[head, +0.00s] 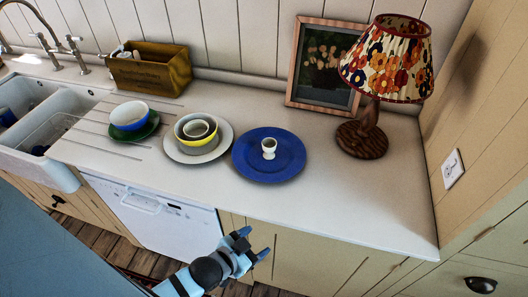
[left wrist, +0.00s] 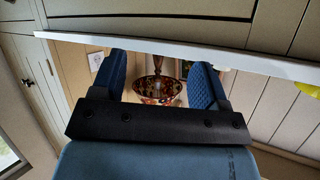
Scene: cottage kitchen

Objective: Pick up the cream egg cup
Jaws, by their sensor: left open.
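The small cream egg cup (head: 269,148) stands upright on a blue plate (head: 250,170) on the worktop in the head view. My left gripper (head: 256,244) is open and empty, in front of the cupboards below the worktop edge, well short of the egg cup. In the left wrist view its two blue finger pads (left wrist: 160,80) stand apart with nothing held between them; the egg cup does not show clearly there. My right gripper is not in view.
A pale plate (head: 172,152) with stacked bowls stands left of the blue plate. A blue and green bowl (head: 130,115), a wooden box (head: 150,72) and a sink (head: 50,105) lie further left. A lamp (head: 370,130) and framed picture (head: 322,65) stand behind right. The front right worktop is clear.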

